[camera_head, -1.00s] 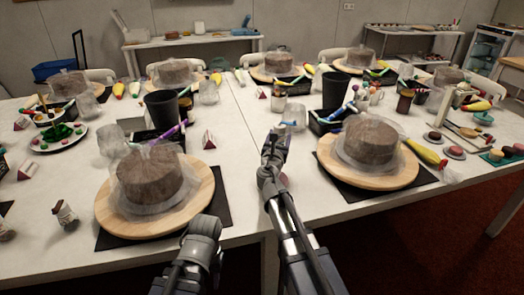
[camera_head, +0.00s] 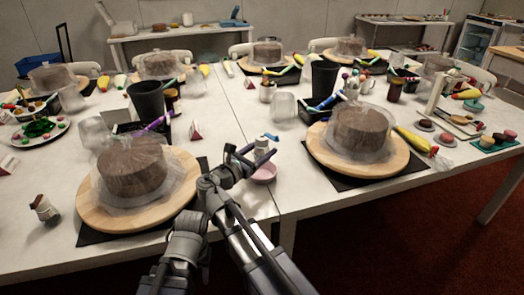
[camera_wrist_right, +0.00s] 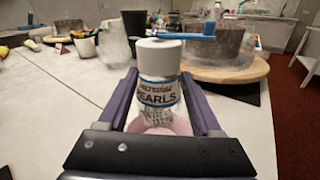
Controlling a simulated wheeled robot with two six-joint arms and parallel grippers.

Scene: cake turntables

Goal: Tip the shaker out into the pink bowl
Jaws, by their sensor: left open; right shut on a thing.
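The shaker (camera_wrist_right: 160,88) is a white-capped bottle with a "PEARLS" label, upright in the right wrist view. My right gripper (camera_head: 247,160) is shut on it; the shaker also shows in the head view (camera_head: 262,147). A blue piece shows at its cap; I cannot tell if it is attached. The pink bowl (camera_head: 264,174) is on the table just below the shaker. In the right wrist view the bowl (camera_wrist_right: 148,128) is partly hidden behind the shaker and fingers. My left gripper (camera_head: 188,220) is low at the front, apart from both; its fingers are hard to make out.
A wrapped cake on a wooden turntable (camera_head: 92,214) stands left of my arms, and another turntable (camera_head: 393,166) stands to the right. A black cup (camera_head: 146,100) and a clear tumbler (camera_head: 284,107) stand behind. Some bare white table surrounds the bowl.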

